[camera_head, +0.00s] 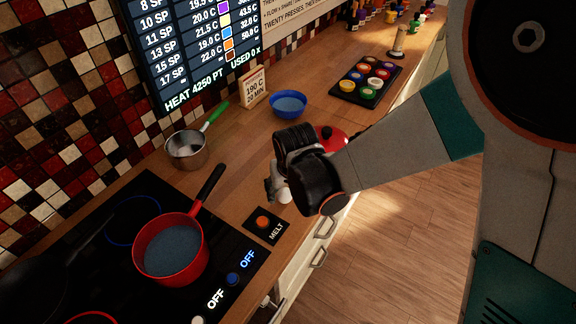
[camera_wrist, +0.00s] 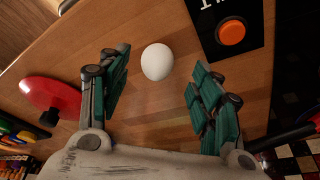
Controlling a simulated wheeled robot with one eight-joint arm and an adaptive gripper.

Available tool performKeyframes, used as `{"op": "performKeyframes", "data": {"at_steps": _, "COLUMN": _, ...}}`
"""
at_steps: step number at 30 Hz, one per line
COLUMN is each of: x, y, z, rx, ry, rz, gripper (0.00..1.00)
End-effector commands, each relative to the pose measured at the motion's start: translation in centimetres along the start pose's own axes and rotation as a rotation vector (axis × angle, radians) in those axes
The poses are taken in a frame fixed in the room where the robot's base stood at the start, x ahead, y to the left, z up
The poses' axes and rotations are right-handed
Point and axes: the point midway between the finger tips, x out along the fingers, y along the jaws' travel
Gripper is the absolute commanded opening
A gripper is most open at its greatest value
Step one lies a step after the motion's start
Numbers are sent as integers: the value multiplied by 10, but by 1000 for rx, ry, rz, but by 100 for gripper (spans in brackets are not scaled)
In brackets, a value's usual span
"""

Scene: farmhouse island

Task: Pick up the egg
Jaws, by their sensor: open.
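A white egg (camera_wrist: 157,62) lies on the wooden counter in the wrist view, ahead of and between the two teal-padded fingers. My gripper (camera_wrist: 158,95) is open and empty, with a finger on each side and the egg near the level of the fingertips, a little closer to the left finger. No contact with the egg shows. In the head view my gripper (camera_head: 277,186) hangs over the counter's front edge area. A white patch under the wrist there may be the egg; it is mostly hidden by my arm.
A MELT pad with an orange button (camera_wrist: 231,33) lies right of the egg. A red object (camera_wrist: 50,95) stands at left. The head view shows a red pot (camera_head: 170,250) on the cooktop, a steel saucepan (camera_head: 187,150), a blue bowl (camera_head: 288,105) and a paint tray (camera_head: 366,82).

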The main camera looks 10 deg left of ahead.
Motion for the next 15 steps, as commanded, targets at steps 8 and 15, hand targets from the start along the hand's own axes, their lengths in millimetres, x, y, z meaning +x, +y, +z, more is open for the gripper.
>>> {"op": "performKeyframes", "data": {"at_steps": 8, "x": 22, "y": 2, "z": -2, "rx": 3, "ry": 0, "rz": 1, "gripper": 59}}
{"op": "performKeyframes", "data": {"at_steps": 15, "x": 54, "y": 2, "z": -4, "rx": 4, "ry": 1, "rz": 1, "gripper": 59}}
